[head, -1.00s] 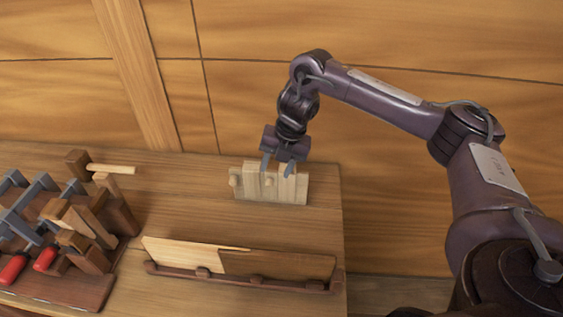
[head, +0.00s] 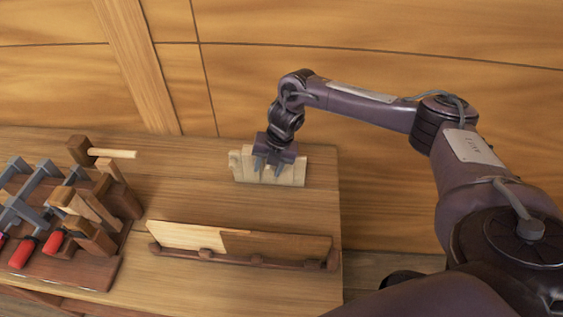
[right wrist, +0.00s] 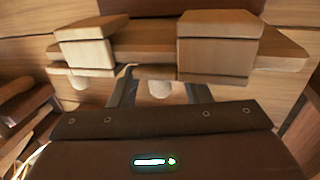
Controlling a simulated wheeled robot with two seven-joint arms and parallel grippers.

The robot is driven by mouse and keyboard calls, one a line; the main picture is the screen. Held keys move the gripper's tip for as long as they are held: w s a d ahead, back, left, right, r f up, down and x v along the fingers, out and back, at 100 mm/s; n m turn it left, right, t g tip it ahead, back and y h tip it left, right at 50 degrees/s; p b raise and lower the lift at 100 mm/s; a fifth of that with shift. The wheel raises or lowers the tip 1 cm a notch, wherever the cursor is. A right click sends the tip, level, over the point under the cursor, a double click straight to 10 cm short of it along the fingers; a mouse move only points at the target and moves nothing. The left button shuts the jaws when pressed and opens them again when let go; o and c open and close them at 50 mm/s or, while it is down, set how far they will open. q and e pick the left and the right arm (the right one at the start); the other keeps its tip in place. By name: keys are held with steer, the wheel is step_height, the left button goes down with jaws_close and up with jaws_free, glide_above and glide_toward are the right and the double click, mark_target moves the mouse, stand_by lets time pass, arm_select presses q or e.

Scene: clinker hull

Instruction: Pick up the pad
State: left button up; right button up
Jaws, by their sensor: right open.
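A pale wooden rack (head: 240,168) stands at the back of the bench, with pale blocks and round pegs on it. The right wrist view shows two blocks up close, a left block (right wrist: 88,42) and a right block (right wrist: 218,47). I cannot tell for sure which of these is the pad. My right gripper (head: 267,166) is open at the front of the rack and hides part of it. In the right wrist view its fingers stand apart, with a round peg (right wrist: 160,89) showing between them and nothing gripped. My left gripper is not in view.
A long low holder (head: 255,261) with a two-tone board (head: 230,239) stands in front of the rack. Clamps with red handles (head: 53,242) and a mallet (head: 100,152) crowd the left of the bench. The bench top between rack and holder is clear.

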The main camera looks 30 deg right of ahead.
jaws_close()
